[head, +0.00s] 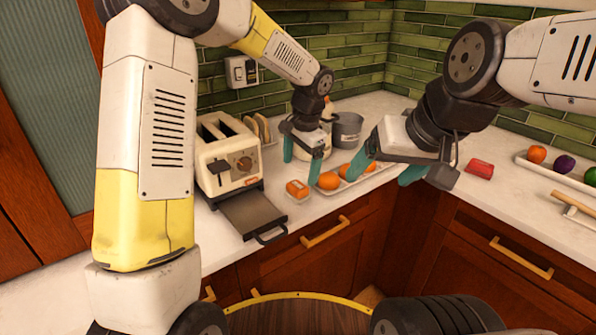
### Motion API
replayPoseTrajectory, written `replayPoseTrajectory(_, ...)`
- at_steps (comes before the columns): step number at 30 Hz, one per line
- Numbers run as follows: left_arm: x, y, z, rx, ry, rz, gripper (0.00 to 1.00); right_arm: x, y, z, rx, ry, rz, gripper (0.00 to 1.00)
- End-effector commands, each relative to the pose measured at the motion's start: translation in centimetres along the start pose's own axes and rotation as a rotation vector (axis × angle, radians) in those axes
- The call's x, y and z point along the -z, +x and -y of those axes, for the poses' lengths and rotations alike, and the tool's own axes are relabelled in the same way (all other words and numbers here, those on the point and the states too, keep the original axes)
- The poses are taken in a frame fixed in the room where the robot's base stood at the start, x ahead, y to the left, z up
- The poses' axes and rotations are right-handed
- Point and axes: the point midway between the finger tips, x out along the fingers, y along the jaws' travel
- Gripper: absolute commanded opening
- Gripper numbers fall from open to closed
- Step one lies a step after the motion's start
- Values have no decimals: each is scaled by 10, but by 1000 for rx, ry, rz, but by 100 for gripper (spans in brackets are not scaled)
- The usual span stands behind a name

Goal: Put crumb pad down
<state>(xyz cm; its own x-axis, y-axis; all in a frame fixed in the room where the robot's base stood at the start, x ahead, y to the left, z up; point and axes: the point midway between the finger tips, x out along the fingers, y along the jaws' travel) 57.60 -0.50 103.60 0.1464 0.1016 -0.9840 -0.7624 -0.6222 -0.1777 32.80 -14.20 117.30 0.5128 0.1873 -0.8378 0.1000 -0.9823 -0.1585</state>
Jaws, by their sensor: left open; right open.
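A cream toaster (228,160) stands on the counter at the left, with its dark crumb tray (252,214) pulled out at the front, its black handle past the counter edge. A small orange block (297,187) sits on a small white dish just right of the toaster. A red block (480,168) lies on the right counter. I cannot tell which of these, if any, is the crumb pad. My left gripper (301,161) is open and empty above and behind the orange block. My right gripper (387,172) is open over the corner counter, with nothing visible between its fingers.
A white tray (350,184) with orange fruits (328,181) lies below my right gripper. A grey pot (347,129) and bread slices (262,128) stand behind. Another produce tray (545,172) is at the far right. The counter around the red block is mostly clear.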

Motion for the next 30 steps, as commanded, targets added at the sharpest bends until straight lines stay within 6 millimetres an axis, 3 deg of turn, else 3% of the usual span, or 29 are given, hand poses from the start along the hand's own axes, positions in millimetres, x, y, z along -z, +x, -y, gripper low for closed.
replayPoseTrajectory(3,1,-22,0,2,-1,-4,87,0,0,0,0,0,0,81)
replayPoseTrajectory(9,-1,-42,0,2,-3,-3,87,0,0,0,0,0,0,81)
replayPoseTrajectory(13,-20,-61,4,9,-49,-22,87,0,0,0,0,0,0,81)
replayPoseTrajectory(17,-65,-94,6,18,-164,-73,87,0,0,0,0,0,0,81)
replayPoseTrajectory(21,-125,-126,0,16,-331,-152,87,0,0,0,0,0,0,81)
replayPoseTrajectory(27,-203,-153,-27,-12,-576,-294,87,0,0,0,0,0,0,81)
replayPoseTrajectory(30,-232,-157,-43,-34,-685,-369,87,0,0,0,0,0,0,81)
